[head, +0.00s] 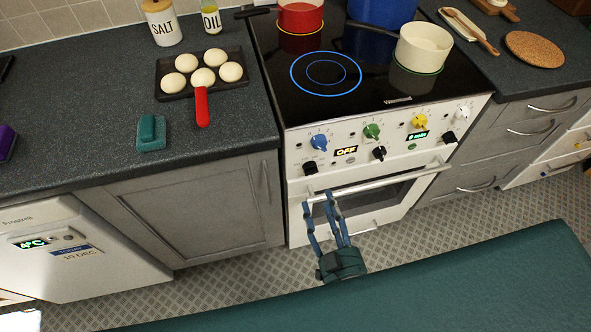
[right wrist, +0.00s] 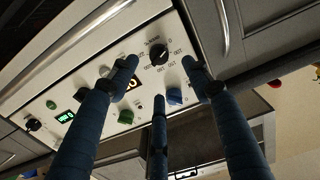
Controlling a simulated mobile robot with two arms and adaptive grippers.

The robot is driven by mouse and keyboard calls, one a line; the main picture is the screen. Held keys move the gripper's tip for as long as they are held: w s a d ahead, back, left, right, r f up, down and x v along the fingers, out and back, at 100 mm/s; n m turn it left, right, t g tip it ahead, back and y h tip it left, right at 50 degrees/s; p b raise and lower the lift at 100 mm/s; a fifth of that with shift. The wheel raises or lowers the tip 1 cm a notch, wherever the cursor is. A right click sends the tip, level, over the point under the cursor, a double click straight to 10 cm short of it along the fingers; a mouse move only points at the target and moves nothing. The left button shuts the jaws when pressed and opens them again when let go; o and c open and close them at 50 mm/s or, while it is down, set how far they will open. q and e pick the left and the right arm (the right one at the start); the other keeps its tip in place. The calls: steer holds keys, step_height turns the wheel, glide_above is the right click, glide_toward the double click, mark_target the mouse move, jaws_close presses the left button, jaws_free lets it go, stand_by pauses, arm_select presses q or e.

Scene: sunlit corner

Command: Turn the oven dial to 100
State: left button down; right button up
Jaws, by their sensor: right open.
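The white oven front (head: 375,192) has a row of dials. The black dial at its lower left (head: 310,168) is beside an orange display (head: 346,150) reading OFF. In the right wrist view this black dial (right wrist: 158,53) has small printed marks around it, too blurred to read surely. My right gripper (head: 320,203) is open and empty, in front of and below that dial near the oven door handle. In the right wrist view its fingers (right wrist: 160,70) spread on both sides of the dial, apart from it as far as I can tell. My left gripper is not in view.
The oven door handle (head: 385,182) runs just below the panel, close to my fingers. Blue (head: 319,141), green (head: 372,131) and yellow (head: 419,121) dials and another black dial (head: 379,153) are nearby. A red pot (head: 300,17) and cream pot (head: 424,46) stand on the hob.

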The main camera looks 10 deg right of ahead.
mark_target(312, 174)
steer(key=w, duration=0.7)
steer(key=shift+w+d+r+p, duration=0.1)
steer(key=shift+w+r+p, duration=0.05)
steer(key=shift+p, duration=0.25)
steer(key=w, duration=0.2)
steer(key=shift+w, duration=0.3)
steer(key=shift+c, duration=0.5)
steer(key=c, duration=0.8)
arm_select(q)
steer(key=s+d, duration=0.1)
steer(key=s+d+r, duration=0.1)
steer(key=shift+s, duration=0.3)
arm_select(e)
steer(key=shift+c, duration=1.3)
